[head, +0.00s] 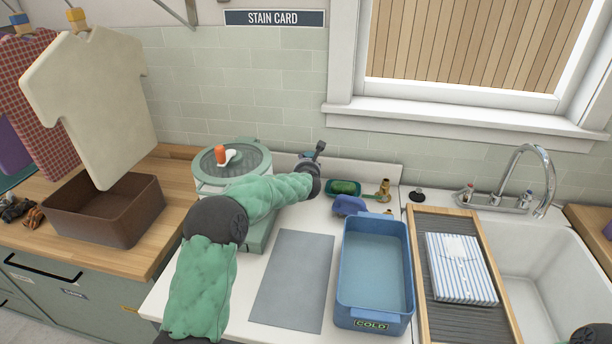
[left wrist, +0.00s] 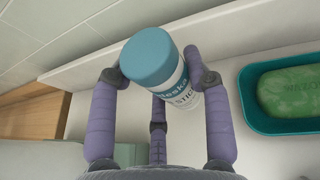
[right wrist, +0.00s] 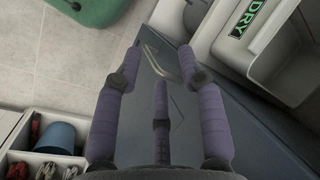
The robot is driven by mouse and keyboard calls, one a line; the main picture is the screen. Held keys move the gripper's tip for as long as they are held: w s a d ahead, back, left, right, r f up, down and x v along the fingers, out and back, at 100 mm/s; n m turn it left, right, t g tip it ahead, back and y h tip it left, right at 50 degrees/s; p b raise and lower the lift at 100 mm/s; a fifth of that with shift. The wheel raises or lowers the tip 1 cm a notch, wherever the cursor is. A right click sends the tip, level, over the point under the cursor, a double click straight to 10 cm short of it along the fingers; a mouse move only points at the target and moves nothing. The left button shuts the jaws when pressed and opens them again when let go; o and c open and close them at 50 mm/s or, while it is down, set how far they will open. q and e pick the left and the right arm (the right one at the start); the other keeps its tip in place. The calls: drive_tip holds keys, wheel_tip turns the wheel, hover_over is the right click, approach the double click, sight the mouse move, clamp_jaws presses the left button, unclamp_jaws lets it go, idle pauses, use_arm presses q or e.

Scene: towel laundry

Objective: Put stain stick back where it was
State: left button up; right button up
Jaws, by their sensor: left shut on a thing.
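The stain stick (left wrist: 165,75) is a white tube with a blue cap and printed lettering, seen in the left wrist view. My left gripper (left wrist: 155,85) is shut on it, with purple fingers on both sides of the tube. In the head view my left gripper (head: 314,170) is at the back of the white counter, near the wall, left of the green soap dish; its fingers and the stick are mostly hidden there by the arm. My right gripper (right wrist: 157,60) is in the right wrist view, its fingers apart with nothing between them, over a dark blue-grey surface.
A teal dish with green soap (left wrist: 290,90) sits right of the left gripper. On the counter are a lidded grey-green tub (head: 230,165), a grey mat (head: 293,280), a blue COLD basin (head: 374,320) and a washboard (head: 430,280) with a folded striped shirt. The sink (head: 540,270) is at right.

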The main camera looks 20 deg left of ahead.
use_arm(q)
drive_tip(key=shift+w+a+f, duration=0.15)
drive_tip(key=shift+a+f, duration=0.1)
drive_tip(key=shift+f, duration=0.15)
drive_tip(key=shift+w+f+b, duration=0.1)
drive_tip(key=shift+f+b, duration=0.9)
drive_tip(key=shift+f, duration=0.5)
drive_tip(key=shift+f, duration=0.1)
drive_tip(key=shift+f, duration=0.15)
drive_tip(key=o, duration=1.1)
drive_tip(key=shift+o, duration=0.3)
drive_tip(key=shift+r, duration=0.2)
drive_tip(key=shift+r, duration=0.15)
drive_tip(key=p+v, duration=0.1)
drive_tip(key=v, duration=1.1)
drive_tip(key=shift+p, duration=0.3)
